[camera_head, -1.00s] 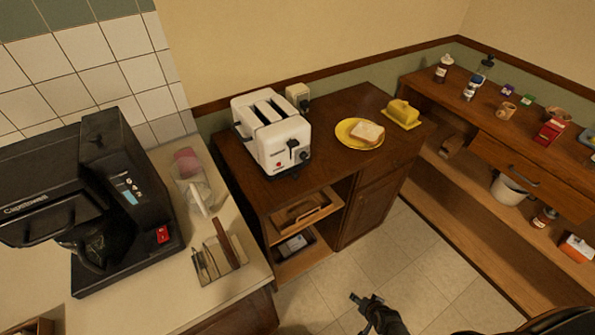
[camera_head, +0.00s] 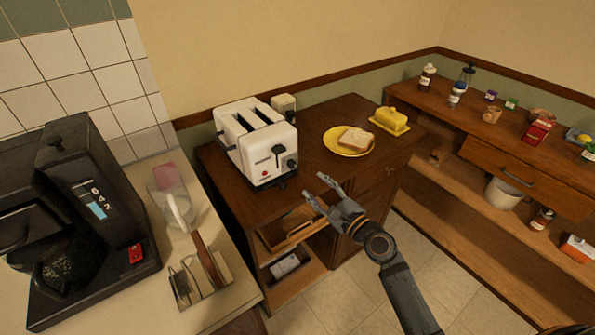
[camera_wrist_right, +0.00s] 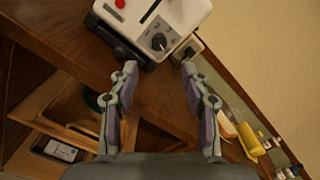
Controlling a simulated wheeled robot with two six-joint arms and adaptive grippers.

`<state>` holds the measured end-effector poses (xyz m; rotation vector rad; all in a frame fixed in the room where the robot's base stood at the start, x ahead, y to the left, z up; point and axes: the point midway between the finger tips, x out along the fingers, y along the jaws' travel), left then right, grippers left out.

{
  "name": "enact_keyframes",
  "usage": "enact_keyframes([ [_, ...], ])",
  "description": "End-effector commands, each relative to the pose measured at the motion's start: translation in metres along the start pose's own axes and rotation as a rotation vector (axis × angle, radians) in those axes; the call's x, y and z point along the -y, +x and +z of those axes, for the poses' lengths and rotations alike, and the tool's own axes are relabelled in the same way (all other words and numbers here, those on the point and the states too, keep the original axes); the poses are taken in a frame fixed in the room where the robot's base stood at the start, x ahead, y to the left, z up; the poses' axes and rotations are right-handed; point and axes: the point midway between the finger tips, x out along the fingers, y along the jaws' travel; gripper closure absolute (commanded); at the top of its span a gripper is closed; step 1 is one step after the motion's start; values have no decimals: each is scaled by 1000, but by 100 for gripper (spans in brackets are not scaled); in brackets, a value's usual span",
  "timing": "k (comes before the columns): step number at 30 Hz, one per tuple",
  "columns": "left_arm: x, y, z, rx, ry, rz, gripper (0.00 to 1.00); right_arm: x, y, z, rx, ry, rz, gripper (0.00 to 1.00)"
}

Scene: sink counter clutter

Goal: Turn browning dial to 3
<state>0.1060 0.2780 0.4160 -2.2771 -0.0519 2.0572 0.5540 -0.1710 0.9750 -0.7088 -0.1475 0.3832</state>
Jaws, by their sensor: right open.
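A white toaster (camera_head: 255,143) with two slots stands on the dark wooden cabinet. Its front, facing right, carries a black lever (camera_head: 278,151), a round dark dial (camera_head: 291,163) and a red spot. My right gripper (camera_head: 315,189) is open and empty, in front of the cabinet's edge and short of the toaster, apart from the dial. In the right wrist view its fingers (camera_wrist_right: 158,75) are spread, with the dial beyond the gap between them. My left gripper is not in view.
A yellow plate with bread (camera_head: 356,140) and a yellow butter dish (camera_head: 389,121) stand right of the toaster. The cabinet (camera_head: 323,113) has open shelves below.

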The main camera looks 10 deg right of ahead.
Motion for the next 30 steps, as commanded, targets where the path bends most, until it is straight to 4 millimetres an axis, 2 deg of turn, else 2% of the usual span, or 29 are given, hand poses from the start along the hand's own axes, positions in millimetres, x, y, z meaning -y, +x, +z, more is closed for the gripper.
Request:
enact_keyframes([
  [9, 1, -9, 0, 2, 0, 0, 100, 1, 66, 2, 1, 0, -1, 52],
  [13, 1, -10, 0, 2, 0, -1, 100, 0, 85, 0, -1, -2, 0, 52],
  [18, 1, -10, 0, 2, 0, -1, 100, -1, 96, 0, -1, -3, 2, 52],
  [25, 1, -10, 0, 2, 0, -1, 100, -1, 96, 0, -1, -4, 2, 52],
  [30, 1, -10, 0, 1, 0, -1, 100, -1, 96, 0, -2, -4, 2, 76],
])
